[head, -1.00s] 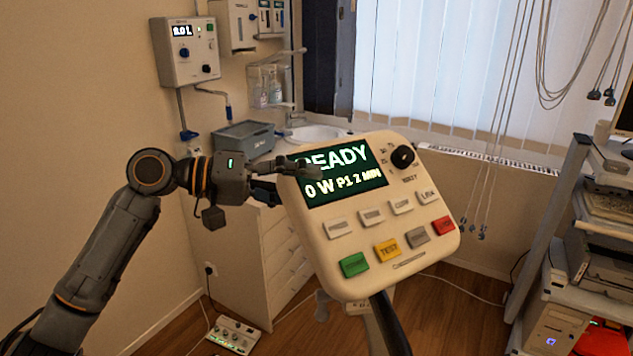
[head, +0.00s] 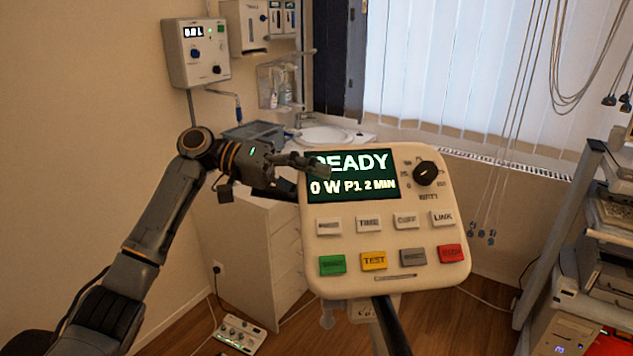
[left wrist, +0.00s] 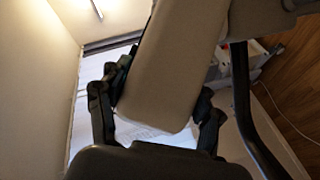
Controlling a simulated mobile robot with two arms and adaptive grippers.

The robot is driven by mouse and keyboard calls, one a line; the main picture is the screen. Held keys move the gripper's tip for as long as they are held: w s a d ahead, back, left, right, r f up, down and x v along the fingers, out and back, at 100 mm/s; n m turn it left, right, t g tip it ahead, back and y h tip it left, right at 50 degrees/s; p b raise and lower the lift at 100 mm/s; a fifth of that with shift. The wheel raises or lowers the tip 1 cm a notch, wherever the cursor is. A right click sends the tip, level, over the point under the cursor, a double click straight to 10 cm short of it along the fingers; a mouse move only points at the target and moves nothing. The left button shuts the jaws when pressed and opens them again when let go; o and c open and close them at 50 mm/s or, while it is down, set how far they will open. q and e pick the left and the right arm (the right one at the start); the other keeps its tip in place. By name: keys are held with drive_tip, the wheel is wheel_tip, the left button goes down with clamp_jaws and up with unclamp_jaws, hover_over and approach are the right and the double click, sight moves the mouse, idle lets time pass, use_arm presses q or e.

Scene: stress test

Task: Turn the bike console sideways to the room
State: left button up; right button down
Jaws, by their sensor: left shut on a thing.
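The bike console (head: 386,240) is a cream box with a dark screen reading "READY 0 W P1 2 MIN", a black knob, and grey, green, yellow and red buttons. It stands on a dark post, its face towards the head camera. My left gripper (head: 302,172) is shut on the console's upper left edge, one finger across the front of the screen's corner. In the left wrist view the console (left wrist: 175,65) shows edge-on between the two fingers of my left gripper (left wrist: 157,118). My right gripper is out of view.
A sink (head: 325,136) and a white drawer cabinet (head: 262,258) stand behind the console. A wall unit (head: 196,52) hangs at upper left. A shelf rack (head: 590,265) stands at right, and cables (head: 515,110) hang before the blind. A small box (head: 238,334) lies on the floor.

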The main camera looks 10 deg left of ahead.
use_arm(q)
drive_tip(key=o, duration=1.6)
drive_tip(key=shift+o, duration=0.4)
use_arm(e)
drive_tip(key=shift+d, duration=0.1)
use_arm(q)
drive_tip(key=shift+a, duration=0.1)
drive_tip(key=a+r, duration=0.2)
drive_tip(key=a, duration=0.9)
drive_tip(key=shift+a+r, duration=0.15)
drive_tip(key=shift+a, duration=0.1)
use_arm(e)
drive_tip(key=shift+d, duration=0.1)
use_arm(q)
drive_tip(key=shift+s, duration=0.1)
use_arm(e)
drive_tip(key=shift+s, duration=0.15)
